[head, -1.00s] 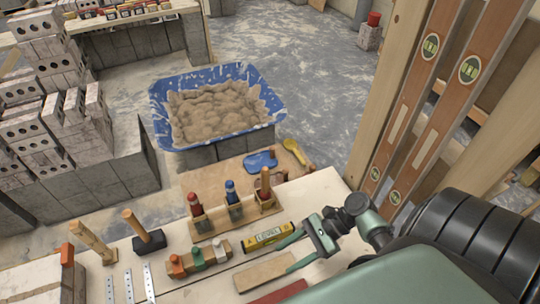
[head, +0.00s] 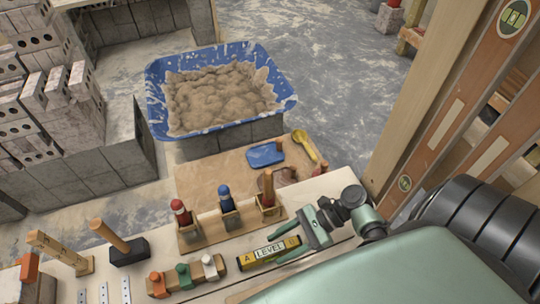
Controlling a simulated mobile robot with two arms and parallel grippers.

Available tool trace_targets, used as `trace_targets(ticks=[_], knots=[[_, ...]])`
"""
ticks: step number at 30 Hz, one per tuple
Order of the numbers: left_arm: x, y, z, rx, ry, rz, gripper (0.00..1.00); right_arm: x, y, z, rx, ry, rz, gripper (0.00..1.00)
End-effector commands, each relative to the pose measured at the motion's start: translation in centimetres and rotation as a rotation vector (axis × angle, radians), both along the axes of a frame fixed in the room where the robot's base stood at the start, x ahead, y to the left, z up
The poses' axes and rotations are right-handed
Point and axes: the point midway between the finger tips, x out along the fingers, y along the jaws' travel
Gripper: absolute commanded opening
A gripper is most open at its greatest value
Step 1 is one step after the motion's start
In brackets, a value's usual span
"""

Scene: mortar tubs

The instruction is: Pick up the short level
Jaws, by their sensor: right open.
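The short level (head: 262,254) is a small yellow and black bar marked "LEVEL", lying on the pale bench top in the lower middle of the head view. My right gripper (head: 276,249) reaches in from the right and is open. Its two green fingers lie along the far and near sides of the level's right end, with that end between them. I cannot tell whether a finger touches it. My left gripper is out of view.
A rack with red- and blue-topped tools (head: 228,217) stands just behind the level. A block with coloured pegs (head: 184,277) is close on its left. A hammer (head: 128,251) stands further left. Behind is a blue mortar tub (head: 286,98). Long wooden levels (head: 470,95) lean at right.

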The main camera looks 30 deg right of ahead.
Motion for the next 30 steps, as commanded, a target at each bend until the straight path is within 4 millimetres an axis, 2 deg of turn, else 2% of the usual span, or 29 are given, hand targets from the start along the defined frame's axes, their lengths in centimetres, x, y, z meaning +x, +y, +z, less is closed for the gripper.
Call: trace_targets(ticks=[4, 12, 13, 18, 30], knots=[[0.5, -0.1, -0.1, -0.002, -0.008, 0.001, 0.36, 0.4, 1.6, -0.9, 0.002, 0.0, 0.0, 0.51], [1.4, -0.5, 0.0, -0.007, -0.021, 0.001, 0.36, 0.4, 1.9, -1.1, -0.002, 0.0, 0.0, 0.51], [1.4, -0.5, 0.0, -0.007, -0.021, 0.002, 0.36, 0.4, 1.9, -1.1, -0.002, 0.0, 0.0, 0.48], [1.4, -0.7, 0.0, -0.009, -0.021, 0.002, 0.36, 0.4, 1.9, -1.1, -0.001, -0.001, 0.0, 0.01], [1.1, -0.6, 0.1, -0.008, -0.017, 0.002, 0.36, 0.4, 1.9, -0.7, -0.001, -0.001, 0.001, 0.0]])
